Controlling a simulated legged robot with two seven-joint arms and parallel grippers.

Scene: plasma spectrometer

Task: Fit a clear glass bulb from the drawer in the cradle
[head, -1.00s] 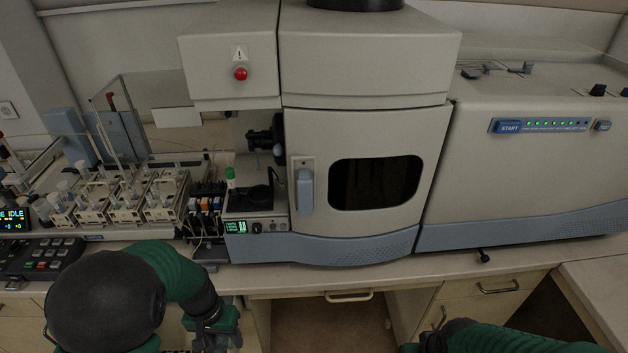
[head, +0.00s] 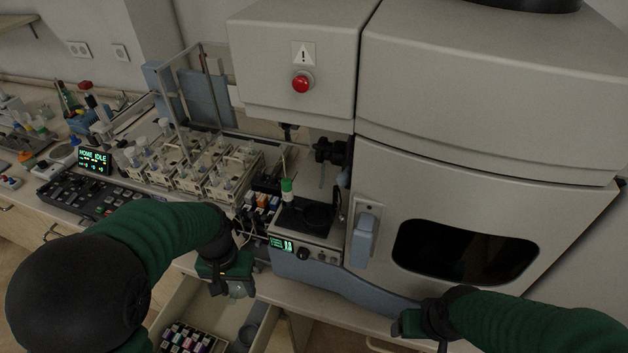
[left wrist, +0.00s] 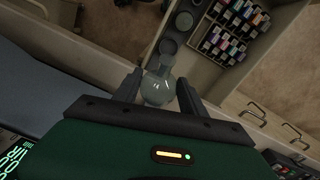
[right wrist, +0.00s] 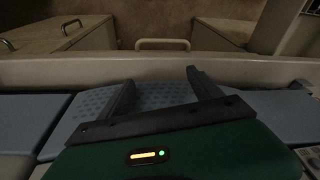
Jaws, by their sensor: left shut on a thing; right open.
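My left gripper (left wrist: 158,92) is shut on a clear glass bulb (left wrist: 157,86), a round body with a short neck, held between the two fingers. In the head view the left gripper (head: 232,288) is above the open drawer (head: 238,312), and the bulb (head: 240,290) shows small below it. The drawer (left wrist: 208,68) also shows in the left wrist view, below the bulb. My right gripper (right wrist: 160,85) is open and empty in front of the blue base of the large instrument. I cannot clearly make out the cradle; it may be in the dark recess left of the instrument door.
The drawer holds several coloured small boxes (head: 188,338) and grey round holders. A small unit with a green-capped vial (head: 287,190) stands right of the sample racks (head: 190,165). The instrument door (head: 465,250) has a blue handle (head: 364,236) and is closed. A control panel (head: 85,200) lies at left.

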